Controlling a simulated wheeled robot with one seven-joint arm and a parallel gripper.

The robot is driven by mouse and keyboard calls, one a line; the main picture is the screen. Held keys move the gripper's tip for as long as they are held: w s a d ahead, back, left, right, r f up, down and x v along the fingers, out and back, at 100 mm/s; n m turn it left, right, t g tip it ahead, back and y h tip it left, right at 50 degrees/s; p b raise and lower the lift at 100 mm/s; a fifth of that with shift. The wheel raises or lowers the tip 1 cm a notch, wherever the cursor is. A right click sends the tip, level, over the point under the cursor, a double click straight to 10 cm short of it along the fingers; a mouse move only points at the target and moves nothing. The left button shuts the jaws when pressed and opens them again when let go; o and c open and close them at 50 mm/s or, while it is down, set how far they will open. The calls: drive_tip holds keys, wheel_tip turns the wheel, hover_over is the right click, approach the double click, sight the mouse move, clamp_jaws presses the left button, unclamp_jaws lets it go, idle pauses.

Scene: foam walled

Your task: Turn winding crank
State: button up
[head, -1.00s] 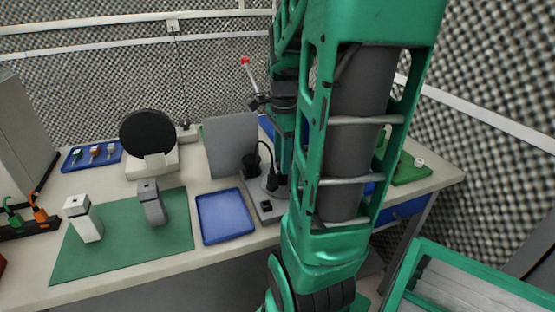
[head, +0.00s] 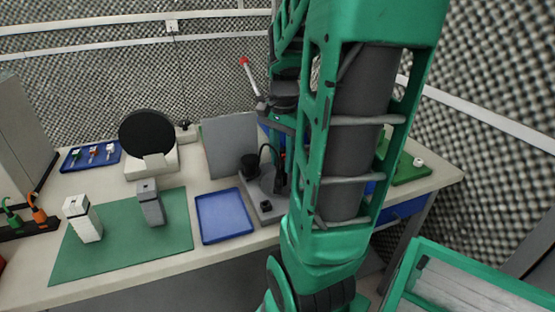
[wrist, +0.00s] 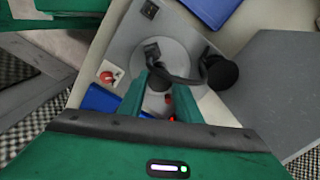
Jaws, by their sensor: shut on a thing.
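The winding unit has a grey base plate with a round grey disc (wrist: 187,55) and stands on the bench. A dark crank arm (wrist: 187,79) curves across the disc, and a black round knob (wrist: 220,72) sits at its side. In the wrist view my gripper (wrist: 160,88) points down at the unit, its green fingers shut around the crank's small grip, which they partly hide. In the head view the dark crank (head: 280,180) shows beside my arm, with the black knob (head: 249,165) to its left. My arm hides the right of the unit.
A blue tray (head: 224,236) lies left of the unit, and a grey upright panel (head: 228,120) stands behind it. A green mat (head: 115,262) with two small upright blocks is further left. In the wrist view a red button (wrist: 108,77) sits beside the unit.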

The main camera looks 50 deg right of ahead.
drive_tip(key=shift+o, duration=0.2)
drive_tip(key=shift+w+d+r+n, duration=0.1)
drive_tip(key=shift+w+n, duration=0.1)
drive_tip(key=shift+n, duration=1.05)
drive_tip(key=shift+w+r+n, duration=0.1)
drive_tip(key=shift+w+n, duration=0.05)
drive_tip(key=shift+n, duration=1.1)
drive_tip(key=shift+f+n, duration=0.1)
drive_tip(key=shift+n, duration=4.7)
drive_tip(key=shift+s+f+n, duration=0.1)
drive_tip(key=shift+s+n, duration=0.05)
drive_tip(key=shift+n, duration=2.45)
drive_tip(key=shift+s+n, duration=0.1)
drive_tip(key=shift+n, duration=7.2)
drive_tip(key=shift+c, duration=0.2)
drive_tip(key=shift+w+n, duration=0.2)
drive_tip(key=shift+n, duration=1.6)
drive_tip(key=shift+n, duration=0.5)
